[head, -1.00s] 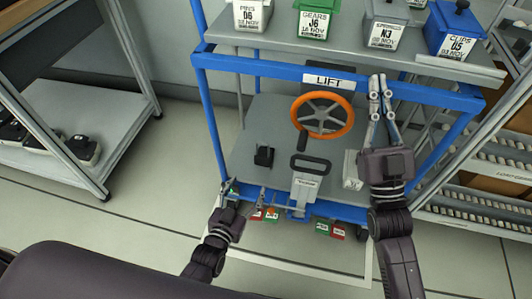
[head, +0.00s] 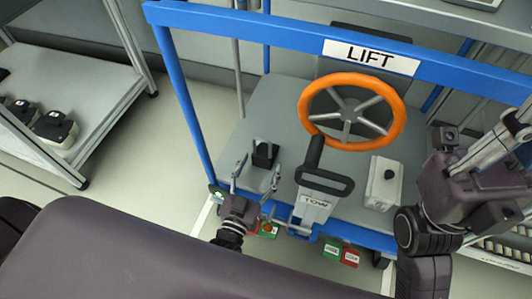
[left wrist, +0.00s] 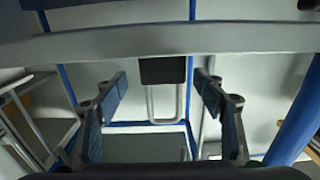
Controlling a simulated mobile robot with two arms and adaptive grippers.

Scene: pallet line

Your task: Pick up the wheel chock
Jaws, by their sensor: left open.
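The wheel chock (head: 264,155) looks like a small black block with a thin upright handle. It sits on the grey deck of the blue-framed lift cart, left of the steering wheel. My left gripper (head: 256,181) is open just in front of the chock, at the deck's front edge, with nothing between its fingers. In the left wrist view, a dark block (left wrist: 162,70) with a pale U-shaped loop, apparently the chock, lies between the open fingers of my left gripper (left wrist: 161,88), beyond their tips. My right gripper (head: 510,140) is at the right edge, its fingertips partly out of frame.
A blue bar with a LIFT sign (head: 371,57) crosses above the deck. The orange steering wheel (head: 352,144) and TOW handle (head: 318,190) stand right of the chock. A pale box (head: 384,184) is further right. Green and red tags (head: 340,254) hang below the front edge.

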